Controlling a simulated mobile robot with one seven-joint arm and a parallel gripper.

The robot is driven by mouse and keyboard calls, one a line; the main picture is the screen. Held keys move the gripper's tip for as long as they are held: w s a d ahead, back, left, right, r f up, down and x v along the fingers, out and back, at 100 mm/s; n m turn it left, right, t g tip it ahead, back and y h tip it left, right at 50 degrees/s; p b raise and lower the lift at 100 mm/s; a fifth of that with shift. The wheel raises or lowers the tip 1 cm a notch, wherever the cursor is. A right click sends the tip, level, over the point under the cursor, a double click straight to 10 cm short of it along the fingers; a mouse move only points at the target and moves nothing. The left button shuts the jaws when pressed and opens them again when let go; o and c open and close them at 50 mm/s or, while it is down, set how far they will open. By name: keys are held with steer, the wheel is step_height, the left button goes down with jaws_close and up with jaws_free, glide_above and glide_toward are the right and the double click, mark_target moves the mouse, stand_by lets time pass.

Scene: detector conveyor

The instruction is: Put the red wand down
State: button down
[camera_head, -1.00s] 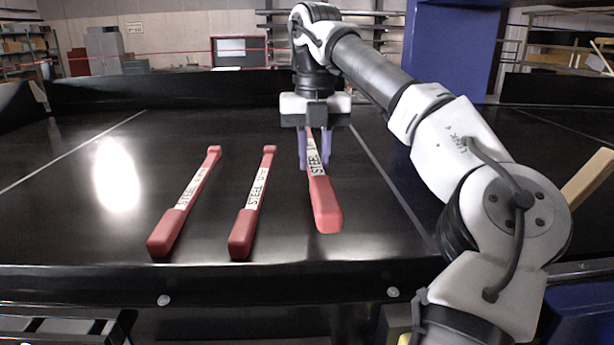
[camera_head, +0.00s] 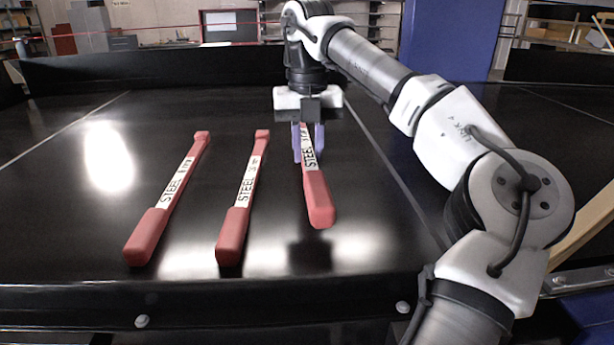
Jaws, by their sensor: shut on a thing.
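A red wand (camera_head: 319,196) with a white "STEEL" label hangs in my gripper (camera_head: 308,145), right of the middle of the black conveyor (camera_head: 375,235). My gripper is shut on its labelled shaft, with purple fingers on either side. The thick red end points toward the camera, and a dark reflection shows on the belt below it. The wand looks held a little above the belt. The far end of the wand is hidden behind the gripper.
Two more red wands with "STEEL" labels, a left one (camera_head: 148,235) and a middle one (camera_head: 233,232), lie on the belt to the left. The belt is clear right of the held wand. A black wall (camera_head: 150,75) edges the conveyor at the back.

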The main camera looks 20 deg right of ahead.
steer(key=shift+f+p, duration=0.75)
steer(key=shift+f, duration=2.3)
steer(key=shift+f, duration=0.15)
steer(key=c, duration=1.2)
jaws_free()
step_height(320, 180, up, 13)
steer(key=shift+f+b, duration=0.1)
steer(key=shift+b, duration=0.35)
steer(key=shift+r+p, duration=0.45)
